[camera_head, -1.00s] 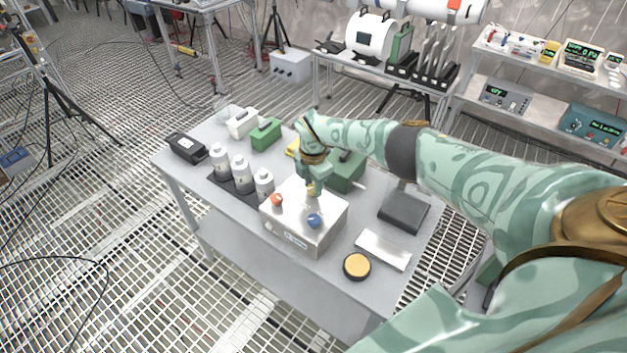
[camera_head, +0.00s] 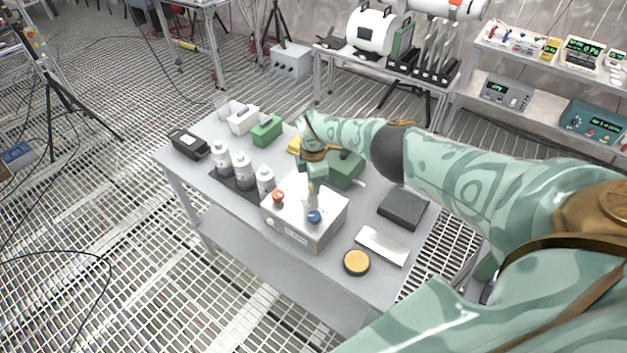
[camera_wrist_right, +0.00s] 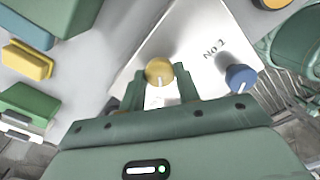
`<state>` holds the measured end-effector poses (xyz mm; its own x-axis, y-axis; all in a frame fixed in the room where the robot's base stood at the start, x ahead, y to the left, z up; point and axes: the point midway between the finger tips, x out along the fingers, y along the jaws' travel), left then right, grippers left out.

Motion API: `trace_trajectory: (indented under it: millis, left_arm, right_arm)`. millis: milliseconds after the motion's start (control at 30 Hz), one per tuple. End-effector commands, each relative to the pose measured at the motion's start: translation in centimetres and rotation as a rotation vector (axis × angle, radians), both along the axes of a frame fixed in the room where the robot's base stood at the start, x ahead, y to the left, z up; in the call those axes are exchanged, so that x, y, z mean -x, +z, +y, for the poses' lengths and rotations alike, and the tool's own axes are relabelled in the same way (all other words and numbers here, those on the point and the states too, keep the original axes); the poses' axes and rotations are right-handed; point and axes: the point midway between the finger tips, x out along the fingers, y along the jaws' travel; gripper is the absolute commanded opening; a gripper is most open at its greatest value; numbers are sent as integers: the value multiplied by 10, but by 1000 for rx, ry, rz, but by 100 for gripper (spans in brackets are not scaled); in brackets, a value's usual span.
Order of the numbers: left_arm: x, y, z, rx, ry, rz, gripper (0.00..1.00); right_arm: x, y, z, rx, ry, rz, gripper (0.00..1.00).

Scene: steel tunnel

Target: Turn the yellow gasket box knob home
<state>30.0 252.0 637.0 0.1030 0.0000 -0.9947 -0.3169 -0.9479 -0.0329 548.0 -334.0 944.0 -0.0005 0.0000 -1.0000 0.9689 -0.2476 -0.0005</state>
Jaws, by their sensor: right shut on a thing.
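The gasket box is a brushed metal box (camera_head: 292,238) on the grey table. My right gripper (camera_head: 314,200) reaches down onto its top from above. In the right wrist view the yellow knob (camera_wrist_right: 159,71) sits between the fingertips of my right gripper (camera_wrist_right: 160,84), which is shut on it. A pale pointer line on the knob points toward the gripper's palm. A red knob (camera_head: 278,196) and a blue knob (camera_head: 314,217) stand beside the gripper; the blue one also shows in the right wrist view (camera_wrist_right: 241,78). My left gripper is out of view.
Several white bottles (camera_head: 243,172) stand left of the box. A green case (camera_head: 345,170) is close behind the gripper. A black pad (camera_head: 403,207), a pale plate (camera_head: 382,245) and a yellow-topped round tin (camera_head: 356,262) lie to the right.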

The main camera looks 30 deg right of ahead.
Motion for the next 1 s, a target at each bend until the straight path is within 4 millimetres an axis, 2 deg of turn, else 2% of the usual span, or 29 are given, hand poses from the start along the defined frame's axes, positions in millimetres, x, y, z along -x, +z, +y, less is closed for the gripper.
trace_trajectory:
  millis: [100, 133, 200, 467, 567, 667, 800, 1000]
  left_arm:
    - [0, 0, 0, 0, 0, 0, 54]
    - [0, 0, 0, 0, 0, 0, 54]
    - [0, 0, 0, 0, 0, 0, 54]
    - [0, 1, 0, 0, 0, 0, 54]
    - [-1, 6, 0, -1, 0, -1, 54]
    - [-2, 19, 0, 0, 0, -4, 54]
    - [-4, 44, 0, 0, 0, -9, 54]
    - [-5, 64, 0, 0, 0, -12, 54]
  right_arm:
    - [-2, 2, -1, 2, 1, -6, 9]
    - [-2, 2, -1, 2, 1, -6, 38]
    - [-2, 2, -1, 2, 1, -5, 54]
    - [-1, 1, 0, 0, 1, -2, 54]
    - [-1, 8, -1, 1, 1, -3, 54]
    - [-1, 27, -1, 1, 0, -4, 54]
    - [-1, 65, -1, 1, 3, -5, 54]
    - [-1, 116, -2, 1, 2, -5, 54]
